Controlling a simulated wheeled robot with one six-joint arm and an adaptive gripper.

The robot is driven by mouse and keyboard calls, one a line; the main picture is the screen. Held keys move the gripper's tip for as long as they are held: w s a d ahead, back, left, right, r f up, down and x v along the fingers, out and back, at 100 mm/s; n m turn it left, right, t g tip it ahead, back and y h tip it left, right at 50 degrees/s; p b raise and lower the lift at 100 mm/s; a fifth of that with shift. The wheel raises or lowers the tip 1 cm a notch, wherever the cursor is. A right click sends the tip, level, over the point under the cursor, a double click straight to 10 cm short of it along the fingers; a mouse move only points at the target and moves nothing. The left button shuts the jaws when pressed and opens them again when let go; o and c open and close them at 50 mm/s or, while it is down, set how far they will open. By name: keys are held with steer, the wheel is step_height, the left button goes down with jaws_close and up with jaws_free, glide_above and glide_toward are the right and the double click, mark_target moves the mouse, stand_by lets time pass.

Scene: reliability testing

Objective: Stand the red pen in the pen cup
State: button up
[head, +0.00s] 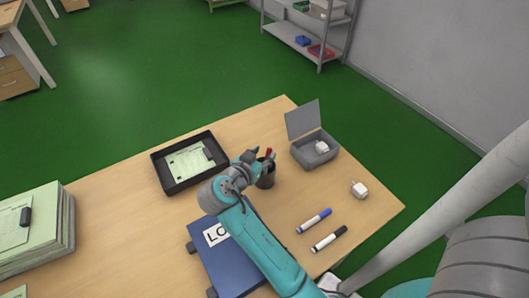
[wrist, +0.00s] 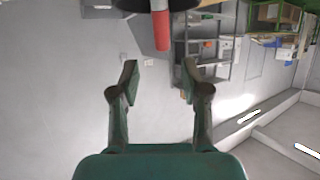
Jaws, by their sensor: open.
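The red pen (head: 269,153) stands in the dark pen cup (head: 266,178), its red end sticking up above the rim. In the wrist view the red pen (wrist: 161,30) comes out of the dark cup (wrist: 184,4) at the top edge; the picture looks upside down. My gripper (head: 256,157) is beside the top of the cup. Its two fingers (wrist: 160,76) are apart with nothing between them, and the pen lies beyond the fingertips. The pen's lower part is hidden in the cup.
An open grey box (head: 317,154) with a white item stands right of the cup. A black tray (head: 172,187) with papers is to the left. A blue binder (head: 225,270) lies under my arm. Blue (head: 314,221) and black (head: 328,238) markers and a white item (head: 359,189) lie at right.

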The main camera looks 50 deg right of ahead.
steer(key=v, duration=1)
steer(key=shift+a, duration=0.15)
steer(key=shift+s, duration=0.15)
stand_by(0.5)
